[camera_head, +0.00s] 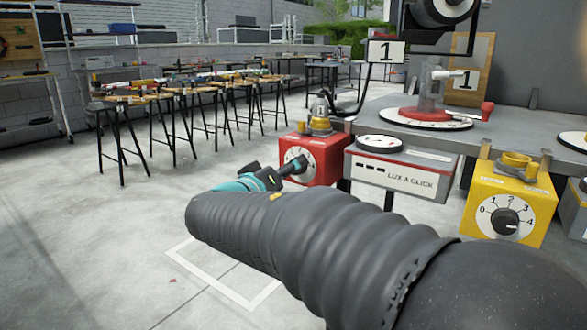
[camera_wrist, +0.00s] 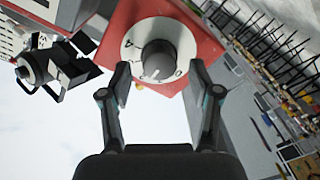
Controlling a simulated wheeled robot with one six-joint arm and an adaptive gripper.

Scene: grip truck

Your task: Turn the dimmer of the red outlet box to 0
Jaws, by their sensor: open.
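The red outlet box (camera_head: 324,150) stands at the left end of the workbench, with a white dial plate on its front. In the head view my gripper (camera_head: 283,172) is close to this dial and hides part of it. In the wrist view the red box (camera_wrist: 204,43) fills the upper middle. Its round dark dimmer knob (camera_wrist: 159,58) sits on the white dial plate (camera_wrist: 135,38). My gripper (camera_wrist: 160,80) is open, with one finger on each side below the knob, apart from it. A light pointer mark shows on the knob; the number it points at is not clear.
A yellow outlet box (camera_head: 512,205) with a dial from 0 to 4 hangs at the right. A grey LUX A CLICK box (camera_head: 398,175) sits right beside the red box. The workbench (camera_head: 520,138) is behind. Open floor lies to the left, with stools (camera_head: 120,140) farther back.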

